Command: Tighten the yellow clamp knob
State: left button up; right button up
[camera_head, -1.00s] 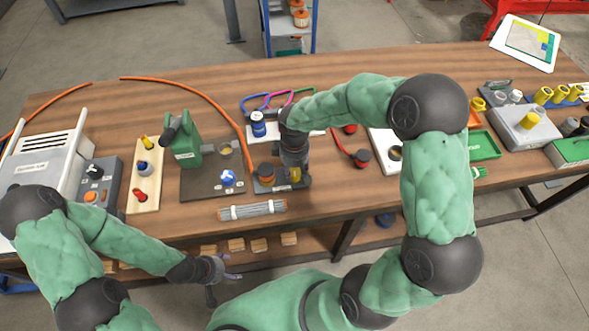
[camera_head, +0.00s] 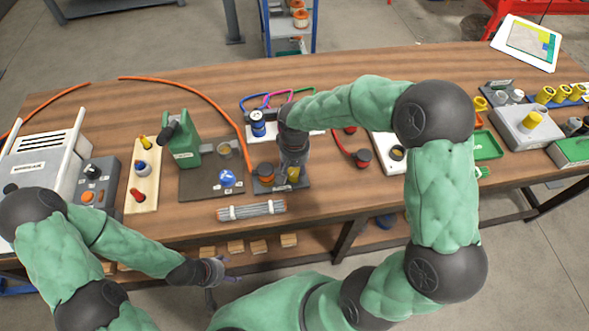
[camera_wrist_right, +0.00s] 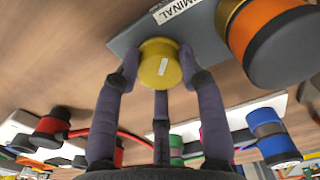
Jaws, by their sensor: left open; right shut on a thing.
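The yellow clamp knob (camera_wrist_right: 159,66) is a short round cap with a small white label on top, standing on a grey plate (camera_wrist_right: 207,32). In the head view the knob (camera_head: 294,175) shows just below my right gripper (camera_head: 293,165). My right gripper is shut on the knob, with its dark fingers around its sides in the right wrist view. My left gripper (camera_head: 217,275) is open and empty, off the table's front edge at lower left.
An orange-and-black round fitting (camera_head: 265,172) stands beside the knob on the same plate. A bundle of grey rods (camera_head: 251,210) lies in front.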

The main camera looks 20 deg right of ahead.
aim_at(294, 171)
dwell(0.3)
jog(key=o, duration=1.1)
jog(key=shift+f, duration=0.1)
jog(key=shift+o, duration=0.2)
notch_tip(294, 171, up, 12)
